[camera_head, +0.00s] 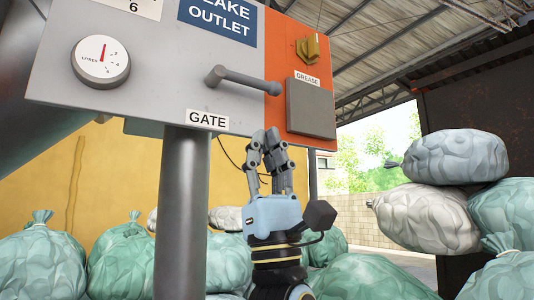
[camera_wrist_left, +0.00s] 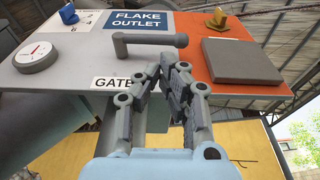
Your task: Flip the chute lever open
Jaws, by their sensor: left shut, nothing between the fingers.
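The grey lever (camera_head: 245,80) is a bar on the panel above the GATE label (camera_head: 207,119). It lies roughly level, dipping slightly to the right in the head view, with a bent left end and a thicker right end. The lever also shows in the left wrist view (camera_wrist_left: 150,39), above my fingertips. My right gripper is out of view.
The panel (camera_head: 170,60) carries a dial (camera_head: 102,61), a FLAKE OUTLET sign (camera_head: 220,20), a grey GREASE plate (camera_head: 310,108) and a yellow fitting (camera_head: 308,48). A grey post (camera_head: 182,210) stands left of my gripper. Green bags (camera_head: 40,262) and grey bags (camera_head: 430,215) are piled around.

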